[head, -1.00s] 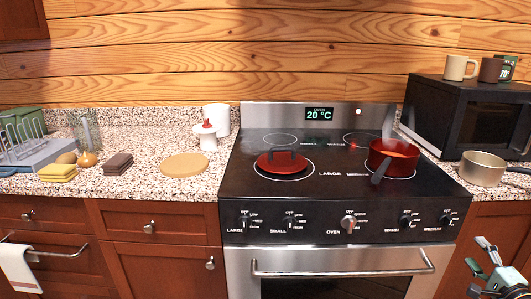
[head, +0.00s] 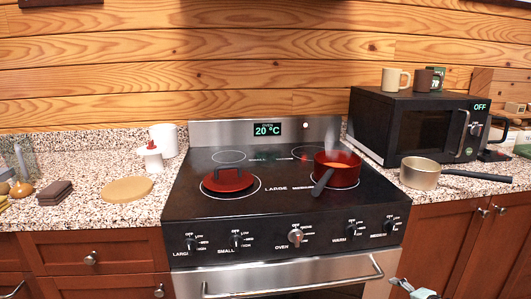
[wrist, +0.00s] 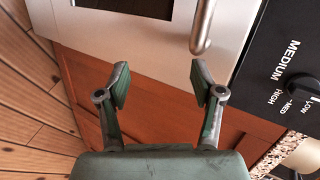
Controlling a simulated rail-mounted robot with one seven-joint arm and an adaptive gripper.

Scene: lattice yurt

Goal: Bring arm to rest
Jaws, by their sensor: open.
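My gripper (wrist: 160,84) is open and empty in the wrist view, its two green-grey fingers apart in front of the red-brown cabinet and the steel oven front (wrist: 150,40). In the head view only a small part of the gripper or wrist shows at the bottom edge, right of the oven door, below the counter. A red lid (head: 228,180) lies on the left burner.
The oven handle (head: 290,285) sticks out near my gripper. A black microwave (head: 395,125) carries two mugs. A round board (head: 127,189) lies on the left counter. Wooden floor shows in the wrist view.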

